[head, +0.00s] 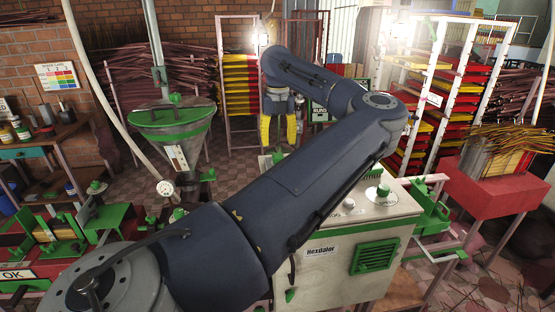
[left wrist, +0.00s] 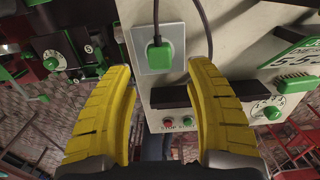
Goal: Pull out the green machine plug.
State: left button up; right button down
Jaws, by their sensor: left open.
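In the left wrist view a green plug (left wrist: 159,54) sits in a pale socket plate (left wrist: 140,33) on a light machine panel (left wrist: 183,120). A dark cable runs up from its top. My left gripper (left wrist: 159,69) has yellow fingers spread apart, one to each side below the plug in the picture. Nothing is between them, and they do not appear to touch the plug. In the head view the left gripper (head: 278,130) hangs beyond the machine with the Hexdalor label (head: 330,275), fingers apart. I cannot make out the plug in the head view. My right gripper is not in view.
A black bar, red and green buttons (left wrist: 178,122) and a white dial (left wrist: 266,112) are on the panel near the fingers. In the head view a hopper (head: 172,125) stands left of the gripper, and a rack of trays (head: 440,100) stands right.

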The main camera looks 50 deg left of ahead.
aim_at(278, 155)
pick_arm(q)
jog(key=shift+f, duration=3.35)
jog(key=shift+c, duration=0.2)
grip_shut()
jog(key=shift+r, duration=0.1)
jog(key=shift+r, duration=2.85)
